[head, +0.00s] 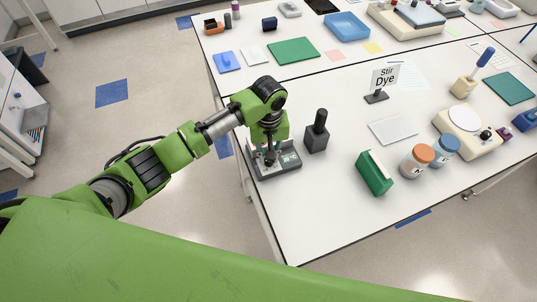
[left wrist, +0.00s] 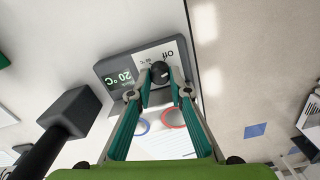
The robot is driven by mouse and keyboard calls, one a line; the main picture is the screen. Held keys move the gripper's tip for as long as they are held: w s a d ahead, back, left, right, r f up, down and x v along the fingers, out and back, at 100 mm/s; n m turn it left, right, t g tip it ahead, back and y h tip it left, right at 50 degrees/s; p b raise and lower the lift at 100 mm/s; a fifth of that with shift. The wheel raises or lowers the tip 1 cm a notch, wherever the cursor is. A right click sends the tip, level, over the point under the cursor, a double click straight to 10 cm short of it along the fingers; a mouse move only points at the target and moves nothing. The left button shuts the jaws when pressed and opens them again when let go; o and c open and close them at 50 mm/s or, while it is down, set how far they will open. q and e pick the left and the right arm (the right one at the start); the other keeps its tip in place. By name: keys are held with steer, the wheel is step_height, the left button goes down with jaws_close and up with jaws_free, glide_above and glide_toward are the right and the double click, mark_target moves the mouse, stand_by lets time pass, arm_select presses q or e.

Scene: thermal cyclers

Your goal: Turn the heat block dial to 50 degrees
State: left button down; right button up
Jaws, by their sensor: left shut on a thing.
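The heat block (head: 284,166) is a grey device near the left edge of the white table. In the left wrist view the heat block (left wrist: 113,67) appears upside down. Its display (left wrist: 119,79) reads 20 °C in green, and the label "Off" (left wrist: 168,54) is printed near the dial. The black round dial (left wrist: 160,70) sits between my left fingertips. My left gripper (left wrist: 161,83) points down at the heat block and is shut on the dial. In the head view my left gripper (head: 267,150) hides the dial. My right gripper is not in view.
A dark block with a black handle (head: 317,138) stands just right of the heat block. Farther right are a green box (head: 375,174), jars with orange (head: 417,160) and blue lids (head: 443,150), and a "Stir Dye" sign (head: 384,78). The table's front middle is clear.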

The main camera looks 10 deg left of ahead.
arm_select(q)
steer(key=m, duration=0.3)
steer(key=shift+m, duration=0.4)
steer(key=m, duration=0.4)
steer(key=shift+d+m, duration=0.1)
steer(key=shift+m, duration=0.2)
steer(key=m, duration=1.1)
steer(key=shift+d+r, duration=0.1)
steer(key=m, duration=0.3)
steer(key=shift+m, duration=0.3)
steer(key=m, duration=0.6)
steer(key=shift+s, duration=0.1)
steer(key=shift+m, duration=0.4)
steer(key=c, duration=1.9)
jaws_free()
